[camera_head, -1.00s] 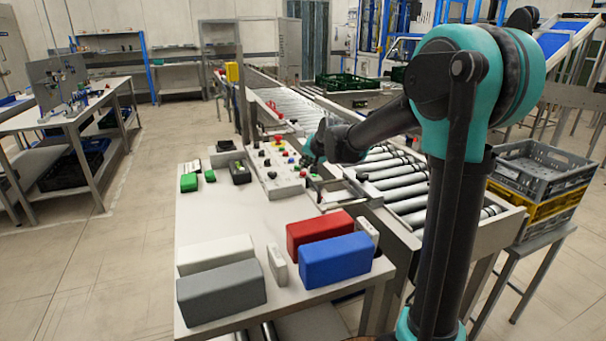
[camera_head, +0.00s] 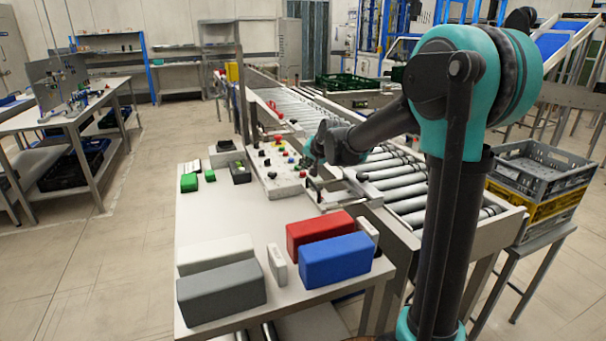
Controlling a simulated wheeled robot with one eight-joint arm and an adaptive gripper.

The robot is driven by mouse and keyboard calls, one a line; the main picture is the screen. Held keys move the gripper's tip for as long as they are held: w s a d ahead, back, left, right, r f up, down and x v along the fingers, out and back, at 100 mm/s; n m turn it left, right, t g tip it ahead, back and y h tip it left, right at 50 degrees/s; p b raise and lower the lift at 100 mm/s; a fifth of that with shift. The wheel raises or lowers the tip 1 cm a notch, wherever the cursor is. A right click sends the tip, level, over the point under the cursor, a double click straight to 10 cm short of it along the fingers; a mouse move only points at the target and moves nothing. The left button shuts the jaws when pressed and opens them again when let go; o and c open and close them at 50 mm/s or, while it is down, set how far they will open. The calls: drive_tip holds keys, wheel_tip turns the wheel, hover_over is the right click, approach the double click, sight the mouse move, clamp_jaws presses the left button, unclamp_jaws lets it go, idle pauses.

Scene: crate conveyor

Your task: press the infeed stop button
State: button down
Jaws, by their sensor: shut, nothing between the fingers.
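The control panel (camera_head: 283,186) is a pale sloped box at the far right end of the white table, beside the roller conveyor. It carries several small buttons and knobs in red, yellow, blue and black. A red button (camera_head: 278,139) stands up near its far end. I cannot tell which one is the infeed stop button, as the labels are too small. My gripper (camera_head: 312,185) is shut and empty, pointing down over the near right part of the panel. Whether it touches a button is unclear. My gripper and wrist hide part of the panel's right side.
A red block (camera_head: 318,228), a blue block (camera_head: 335,260), a white block (camera_head: 215,254) and a grey block (camera_head: 221,292) stand on the near table. Green pieces (camera_head: 189,182) lie at its left edge. The roller conveyor (camera_head: 405,185) runs along the right. Stacked crates (camera_head: 540,170) stand farther right.

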sight(304, 173)
drive_tip(key=shift+f, duration=0.45)
idle(0.6)
drive_tip(key=shift+s+f, duration=0.2)
drive_tip(key=shift+f, duration=0.15)
idle(0.8)
drive_tip(key=shift+r, duration=0.25)
drive_tip(key=shift+w+r, duration=0.15)
drive_tip(key=shift+r, duration=0.4)
drive_tip(key=shift+r, duration=2.45)
